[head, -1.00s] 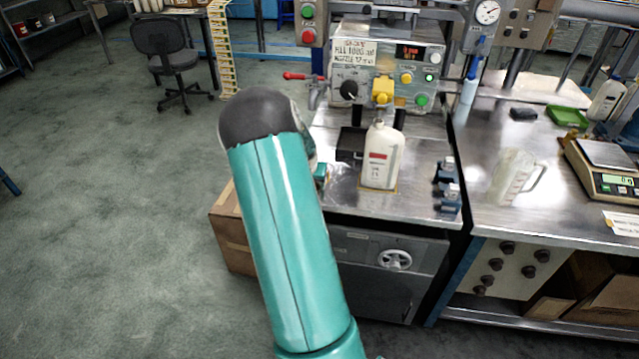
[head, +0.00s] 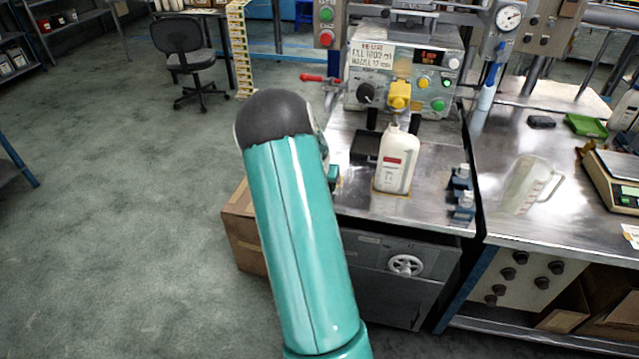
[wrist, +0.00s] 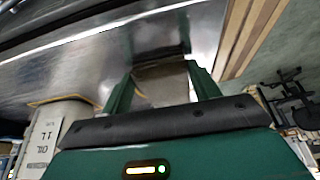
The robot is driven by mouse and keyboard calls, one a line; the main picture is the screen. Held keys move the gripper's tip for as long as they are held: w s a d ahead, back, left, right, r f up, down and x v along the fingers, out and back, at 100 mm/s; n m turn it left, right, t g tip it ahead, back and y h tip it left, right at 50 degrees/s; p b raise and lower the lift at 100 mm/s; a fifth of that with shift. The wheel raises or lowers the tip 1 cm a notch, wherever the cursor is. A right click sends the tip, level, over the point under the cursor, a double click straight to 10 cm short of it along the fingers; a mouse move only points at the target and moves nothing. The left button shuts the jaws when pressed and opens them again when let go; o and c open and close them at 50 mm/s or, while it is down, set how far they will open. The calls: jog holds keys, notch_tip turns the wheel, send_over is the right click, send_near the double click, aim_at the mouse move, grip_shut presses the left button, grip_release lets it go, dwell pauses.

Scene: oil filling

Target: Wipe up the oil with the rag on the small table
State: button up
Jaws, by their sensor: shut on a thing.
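My gripper (wrist: 162,75) is shut on a greyish-beige cloth, the rag (wrist: 160,88), which shows between its green fingers in the wrist view. In the head view my arm hides most of the gripper; a small green part shows at the left of the steel worktop (head: 355,205). A white oil bottle (head: 398,160) with a red label band stands upright on this worktop, right of the gripper. It also shows at the lower left of the wrist view (wrist: 48,135). A thin amber edge of oil (head: 407,194) shows around the bottle's base.
The filling machine (head: 420,62) with its yellow nozzle stands behind the bottle. Small dark blue clamps (head: 462,190) sit at the worktop's right edge. A clear jug (head: 525,185) and a scale (head: 615,185) stand on the right bench. A cardboard box (head: 243,235) stands on the floor at left.

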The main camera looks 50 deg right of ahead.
jog(key=shift+s+a+r, duration=0.35)
jog(key=shift+a+r, duration=0.4)
jog(key=shift+r, duration=0.1)
jog(key=shift+s+a+r, duration=0.3)
jog(key=shift+a+r, duration=0.5)
jog(key=shift+s+a+r, duration=0.35)
jog(key=shift+a+r, duration=0.4)
jog(key=shift+r, duration=0.1)
jog(key=w+a+f+n+t+y, duration=0.1)
jog(key=w+a+f+n, duration=0.1)
jog(key=w+a, duration=0.35)
jog(key=w+a+f+n, duration=0.2)
jog(key=w+a+n, duration=0.1)
jog(key=a, duration=0.6)
jog(key=w+a+f+n+t+y, duration=0.1)
jog(key=w+a+f+n, duration=0.2)
jog(key=a, duration=0.4)
jog(key=w+a+f+n+y, duration=0.1)
jog(key=a+n, duration=0.1)
jog(key=a, duration=0.9)
jog(key=w+a+f+n+y, duration=0.1)
jog(key=w+a+f+n, duration=0.1)
jog(key=a, duration=1)
jog(key=shift+w+f+n+t, duration=0.3)
jog(key=shift+n+t, duration=0.1)
jog(key=shift+n, duration=0.3)
